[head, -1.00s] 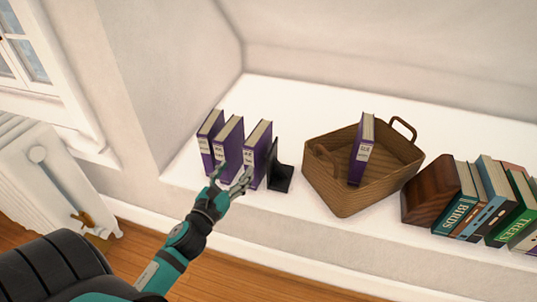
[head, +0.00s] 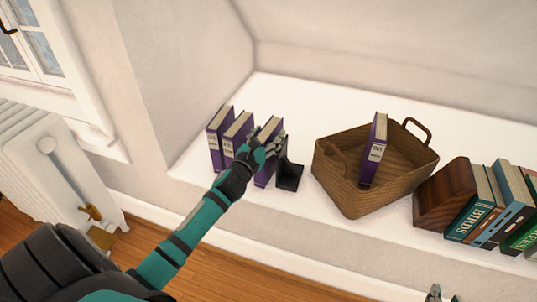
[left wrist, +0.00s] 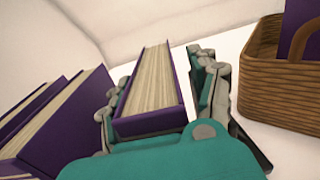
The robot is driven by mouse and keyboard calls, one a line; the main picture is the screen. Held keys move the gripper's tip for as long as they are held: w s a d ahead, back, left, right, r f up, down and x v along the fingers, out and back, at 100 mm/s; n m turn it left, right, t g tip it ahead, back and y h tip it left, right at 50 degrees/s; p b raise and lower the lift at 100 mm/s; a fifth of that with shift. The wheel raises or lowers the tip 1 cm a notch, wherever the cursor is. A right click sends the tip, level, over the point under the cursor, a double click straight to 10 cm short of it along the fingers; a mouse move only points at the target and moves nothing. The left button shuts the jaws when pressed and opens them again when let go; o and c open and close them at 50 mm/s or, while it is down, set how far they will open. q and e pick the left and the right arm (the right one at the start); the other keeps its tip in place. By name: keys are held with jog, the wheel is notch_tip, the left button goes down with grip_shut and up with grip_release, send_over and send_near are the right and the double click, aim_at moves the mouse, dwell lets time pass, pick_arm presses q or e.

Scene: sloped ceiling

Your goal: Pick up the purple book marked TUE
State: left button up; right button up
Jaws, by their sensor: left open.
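Three purple books stand in a row on the white ledge: a left one (head: 217,135), a middle one (head: 237,135) and a right one (head: 268,130). A fourth purple book (head: 380,147) stands tilted in the wicker basket (head: 352,195). Their labels are too small to read for certain. My left gripper (head: 266,147) is open at the right book of the row. In the left wrist view, its fingers (left wrist: 157,88) are on either side of that book (left wrist: 152,90), whose pages face up. The tips of my right gripper (head: 440,295) barely show at the bottom edge.
A black bookend (head: 290,176) stands just right of the row, close to my left gripper's right finger. A brown wooden block (head: 442,195) and several other books (head: 483,210) stand at the right. Bare ledge lies behind the row.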

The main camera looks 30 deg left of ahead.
pick_arm(q)
jog(key=shift+w, duration=0.25)
grip_shut()
jog(key=shift+r, duration=0.15)
dwell(0.4)
